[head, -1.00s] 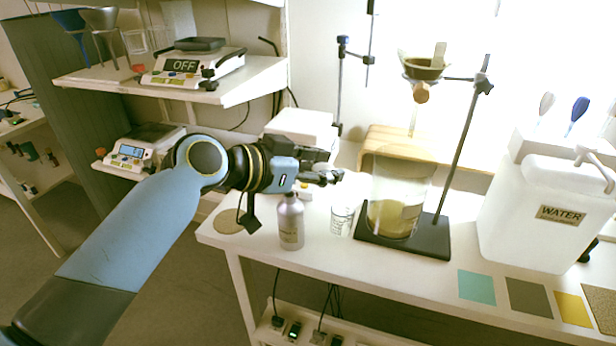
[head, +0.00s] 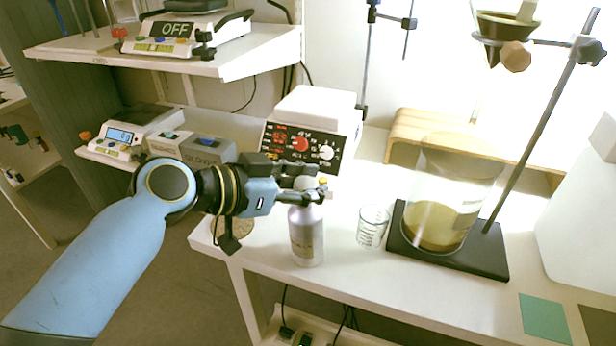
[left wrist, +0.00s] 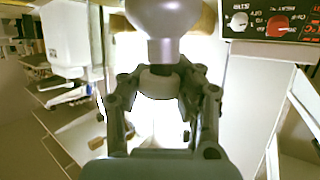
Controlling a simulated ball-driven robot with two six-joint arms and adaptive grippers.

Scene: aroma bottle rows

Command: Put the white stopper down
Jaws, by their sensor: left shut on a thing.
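The white stopper (left wrist: 159,82) is between the fingertips of my left gripper (head: 314,188), which is shut on it; it shows in the left wrist view. A silver-grey bottle (head: 306,238) with a pale label stands upright on the white bench, right below these fingers. Its shoulder and narrow neck also show in the left wrist view (left wrist: 166,15), in line with the stopper. A dark band lies between neck and stopper; I cannot tell if they touch. In the head view the fingers partly hide the bottle's top. My right gripper is not in view.
A glass beaker (head: 373,226) stands right of the bottle, then a large glass vessel (head: 440,205) on a black stand base (head: 478,262). A white control box (head: 312,135) stands behind the gripper. A round cork mat (head: 243,225) lies left, near the bench edge.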

